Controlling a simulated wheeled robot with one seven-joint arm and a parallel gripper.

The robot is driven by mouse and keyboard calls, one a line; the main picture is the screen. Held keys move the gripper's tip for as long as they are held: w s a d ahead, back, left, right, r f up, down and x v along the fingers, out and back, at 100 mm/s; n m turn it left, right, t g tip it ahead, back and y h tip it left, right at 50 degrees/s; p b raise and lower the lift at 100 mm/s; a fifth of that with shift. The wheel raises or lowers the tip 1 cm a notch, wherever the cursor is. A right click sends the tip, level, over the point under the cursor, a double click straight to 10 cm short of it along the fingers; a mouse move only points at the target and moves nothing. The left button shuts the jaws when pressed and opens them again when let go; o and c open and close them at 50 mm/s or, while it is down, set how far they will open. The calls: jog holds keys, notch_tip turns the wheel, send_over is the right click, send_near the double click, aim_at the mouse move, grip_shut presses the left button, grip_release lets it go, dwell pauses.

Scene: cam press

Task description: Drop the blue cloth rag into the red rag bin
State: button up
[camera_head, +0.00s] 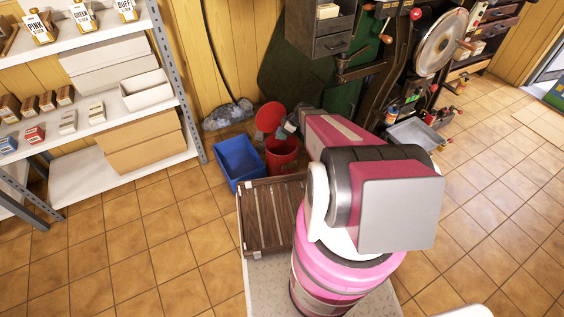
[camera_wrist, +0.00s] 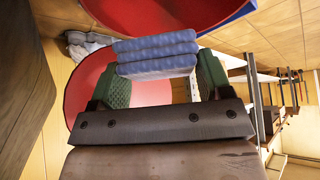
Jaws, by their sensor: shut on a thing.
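The blue cloth rag (camera_wrist: 157,54) is a folded, layered bundle between the green fingers of my gripper (camera_wrist: 157,75), which is shut on it. In the head view my gripper (camera_head: 288,129) is just above the red rag bin (camera_head: 281,158), and I cannot make out the rag there. The bin's round red lid (camera_head: 269,116) stands raised at its back. In the wrist view the lid (camera_wrist: 88,85) is behind the fingers and part of the red bin (camera_wrist: 150,12) shows at the top edge. My arm hides part of the bin's right side.
A blue tub (camera_head: 238,160) stands left of the bin. A slatted wooden crate or rack (camera_head: 268,218) is in front. Grey rags (camera_head: 229,114) lie by the wall. Shelving (camera_head: 130,122) is at left; the press (camera_head: 400,70) is behind. Tiled floor is open at left and right.

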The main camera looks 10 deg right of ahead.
jog(key=o, duration=0.9)
jog(key=shift+v, duration=5.45)
